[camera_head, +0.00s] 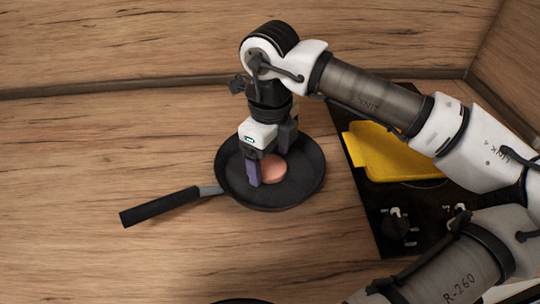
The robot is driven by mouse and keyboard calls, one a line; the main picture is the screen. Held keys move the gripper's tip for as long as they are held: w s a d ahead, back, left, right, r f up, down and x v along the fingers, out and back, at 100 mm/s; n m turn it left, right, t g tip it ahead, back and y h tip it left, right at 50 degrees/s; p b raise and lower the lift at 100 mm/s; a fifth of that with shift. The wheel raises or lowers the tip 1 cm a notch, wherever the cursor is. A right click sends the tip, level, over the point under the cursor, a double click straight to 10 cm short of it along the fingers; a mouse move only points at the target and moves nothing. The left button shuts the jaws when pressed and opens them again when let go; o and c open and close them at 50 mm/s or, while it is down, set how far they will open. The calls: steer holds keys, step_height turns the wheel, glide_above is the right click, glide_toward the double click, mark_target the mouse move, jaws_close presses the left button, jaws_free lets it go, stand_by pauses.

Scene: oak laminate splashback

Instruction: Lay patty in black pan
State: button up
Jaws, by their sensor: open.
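The patty (273,169) is a round pinkish disc lying in the black pan (300,190). The pan rests on the wood counter with its black handle pointing to the lower left. My gripper (268,172) points down over the pan, its jaws apart beside the patty. One purple finger (254,171) stands at the patty's left. The other finger is mostly hidden behind the gripper body and patty, so I cannot tell whether either finger touches the patty.
A black cooktop (378,218) with knobs lies to the right, with a yellow tray-like object (390,160) on it. My arm spans above it. A dark rim shows at the bottom edge. The counter at left is clear, and wood walls stand behind.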

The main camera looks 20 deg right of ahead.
mark_target(270, 164)
step_height(270, 164, up, 12)
steer(key=b, duration=0.1)
steer(key=shift+f, duration=0.15)
stand_by(0.3)
